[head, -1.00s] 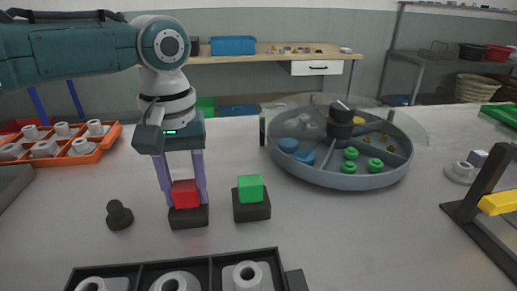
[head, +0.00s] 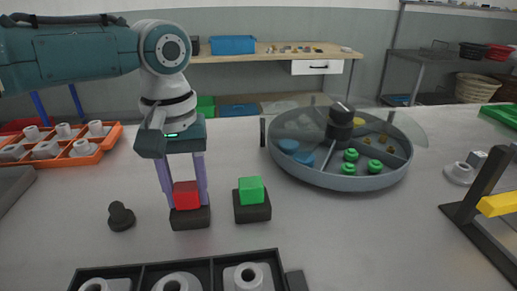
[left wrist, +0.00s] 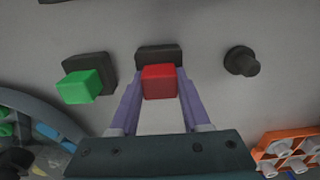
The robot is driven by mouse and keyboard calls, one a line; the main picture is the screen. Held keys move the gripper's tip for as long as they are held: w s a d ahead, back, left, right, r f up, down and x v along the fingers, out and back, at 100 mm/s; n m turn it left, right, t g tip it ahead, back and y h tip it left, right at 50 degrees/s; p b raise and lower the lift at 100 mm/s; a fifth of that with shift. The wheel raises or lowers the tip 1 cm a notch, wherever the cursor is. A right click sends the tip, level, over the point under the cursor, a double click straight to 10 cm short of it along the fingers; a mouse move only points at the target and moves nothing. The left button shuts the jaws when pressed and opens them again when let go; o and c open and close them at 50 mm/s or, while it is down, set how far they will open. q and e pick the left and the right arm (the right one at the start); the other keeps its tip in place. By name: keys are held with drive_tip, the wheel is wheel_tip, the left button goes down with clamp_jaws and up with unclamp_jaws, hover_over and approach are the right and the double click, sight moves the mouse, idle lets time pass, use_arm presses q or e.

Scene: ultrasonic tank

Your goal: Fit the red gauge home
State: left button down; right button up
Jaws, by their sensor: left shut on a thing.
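The red gauge (head: 187,195) is a red block at a black base (head: 190,218) on the table. It also shows in the left wrist view (left wrist: 160,82), with the black base (left wrist: 158,53) behind it. My left gripper (head: 186,190) points down, its purple fingers shut on the red block's two sides. The block's lower end meets the base's top in the head view; whether it is fully seated I cannot tell. A green block (head: 251,189) sits in a similar black base (head: 252,211) just to the right. My right gripper is not in view.
A black knob-like piece (head: 121,216) stands left of the red block's base. A black tray (head: 140,273) with grey parts lies in front. A round divided tank (head: 340,180) stands right, an orange tray (head: 103,142) left. A yellow-barred stand (head: 497,204) is at far right.

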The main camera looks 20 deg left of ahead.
use_arm(q)
drive_tip(key=shift+a+f, duration=0.1)
drive_tip(key=shift+f, duration=0.05)
drive_tip(key=c, duration=0.8)
unclamp_jaws()
drive_tip(key=o, duration=0.5)
drive_tip(key=shift+s+a, duration=0.1)
drive_tip(key=shift+f, duration=0.1)
wheel_tip(320, 180, up, 10)
drive_tip(key=shift+r+p, duration=0.25)
drive_tip(key=shift+p, duration=0.5)
